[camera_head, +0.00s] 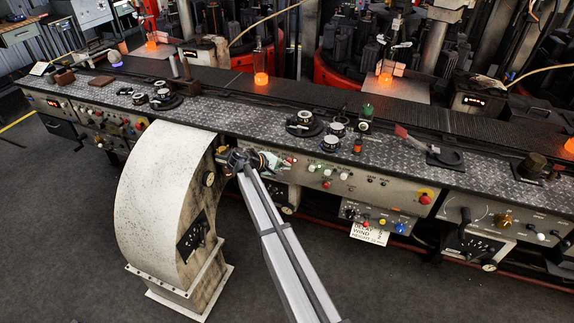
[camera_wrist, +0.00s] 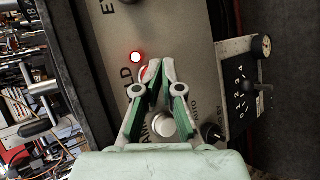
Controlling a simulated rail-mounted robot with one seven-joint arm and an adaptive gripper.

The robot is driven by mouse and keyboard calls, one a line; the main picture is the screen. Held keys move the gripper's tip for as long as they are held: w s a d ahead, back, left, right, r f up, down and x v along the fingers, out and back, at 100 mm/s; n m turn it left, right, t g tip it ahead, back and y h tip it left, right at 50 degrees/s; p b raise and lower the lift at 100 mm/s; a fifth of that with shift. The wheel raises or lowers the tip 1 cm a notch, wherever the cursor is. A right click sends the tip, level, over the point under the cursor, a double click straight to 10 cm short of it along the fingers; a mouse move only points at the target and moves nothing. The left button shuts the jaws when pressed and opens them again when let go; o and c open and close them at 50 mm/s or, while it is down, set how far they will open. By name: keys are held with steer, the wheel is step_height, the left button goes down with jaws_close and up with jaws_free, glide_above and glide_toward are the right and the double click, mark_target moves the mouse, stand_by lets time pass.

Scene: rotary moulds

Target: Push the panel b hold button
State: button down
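The hold button shows in the wrist view as a reddish round piece (camera_wrist: 145,71), partly hidden behind my left fingertip. In the head view my gripper (camera_head: 286,164) is at the left end of the grey control panel (camera_head: 350,184).
A silver round knob (camera_wrist: 162,125) shows between my fingers, and a black knob (camera_wrist: 211,132) sits to its right. In the head view a red emergency button (camera_head: 425,198) is farther right. The curved pale housing (camera_head: 165,190) stands left of my gripper.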

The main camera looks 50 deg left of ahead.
steer(key=shift+f, duration=0.1)
steer(key=s+d, duration=0.3)
steer(key=s, duration=0.2)
steer(key=shift+s+b, duration=0.15)
steer(key=shift+b, duration=0.3)
stand_by(0.4)
